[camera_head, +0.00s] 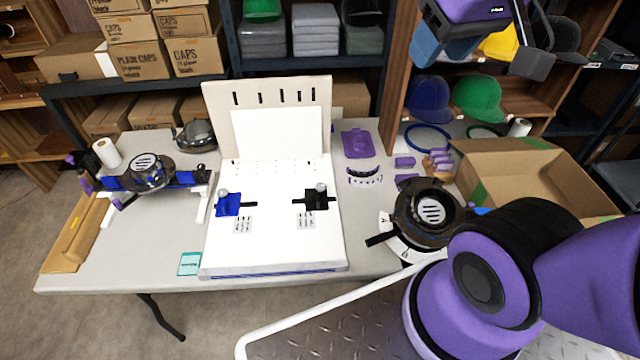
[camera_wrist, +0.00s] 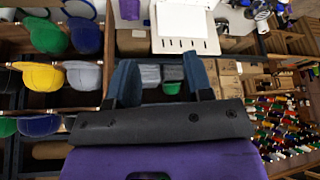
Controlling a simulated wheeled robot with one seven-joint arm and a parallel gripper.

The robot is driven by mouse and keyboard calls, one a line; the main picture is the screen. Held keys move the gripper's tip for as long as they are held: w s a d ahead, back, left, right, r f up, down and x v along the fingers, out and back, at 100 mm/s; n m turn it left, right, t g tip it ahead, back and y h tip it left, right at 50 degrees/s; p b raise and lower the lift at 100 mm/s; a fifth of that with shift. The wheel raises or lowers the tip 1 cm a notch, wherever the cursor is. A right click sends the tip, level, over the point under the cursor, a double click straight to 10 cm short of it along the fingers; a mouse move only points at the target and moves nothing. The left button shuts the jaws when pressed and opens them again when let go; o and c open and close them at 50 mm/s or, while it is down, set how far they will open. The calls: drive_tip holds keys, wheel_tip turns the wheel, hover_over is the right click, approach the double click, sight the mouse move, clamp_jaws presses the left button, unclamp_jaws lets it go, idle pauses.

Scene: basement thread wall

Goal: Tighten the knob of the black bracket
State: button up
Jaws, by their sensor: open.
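The black bracket (camera_head: 318,201) sits on the right side of the white board (camera_head: 270,250), with a small grey knob (camera_head: 321,187) on top. The board also shows at the top of the wrist view (camera_wrist: 187,42), where the bracket cannot be made out. A blue bracket (camera_head: 228,207) sits on the board's left side with its own grey knob. My gripper (camera_head: 441,45) is high at the upper right, well away from the bracket. Its two blue fingers are apart and empty in the wrist view (camera_wrist: 160,78).
A round dark device (camera_head: 430,212) stands right of the board, before an open cardboard box (camera_head: 520,165). Another round device (camera_head: 150,172) stands to the left. Purple parts lie behind right. Shelves with caps (camera_head: 478,97) and boxes stand behind the table. Space above the board is clear.

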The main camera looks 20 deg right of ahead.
drive_tip(key=w+f+n+g, duration=0.2)
drive_tip(key=w+f, duration=0.1)
drive_tip(key=w, duration=1)
drive_tip(key=n+g+h, duration=0.2)
drive_tip(key=n+g, duration=0.2)
drive_tip(key=n, duration=0.1)
hover_over(321, 185)
drive_tip(key=w+a, duration=0.1)
drive_tip(key=a, duration=0.2)
wheel_tip(321, 185, down, 25)
drive_tip(key=f+n, duration=0.1)
drive_tip(key=f, duration=0.8)
drive_tip(key=d+f+n+g+h, duration=0.1)
drive_tip(key=f, duration=0.8)
drive_tip(key=d+f+g, duration=0.1)
drive_tip(key=f, duration=0.8)
drive_tip(key=shift+s+d+f+n+h, duration=0.25)
drive_tip(key=shift+s+n+h, duration=0.05)
drive_tip(key=shift+n, duration=0.1)
drive_tip(key=shift+c, duration=0.5)
drive_tip(key=c, duration=0.6)
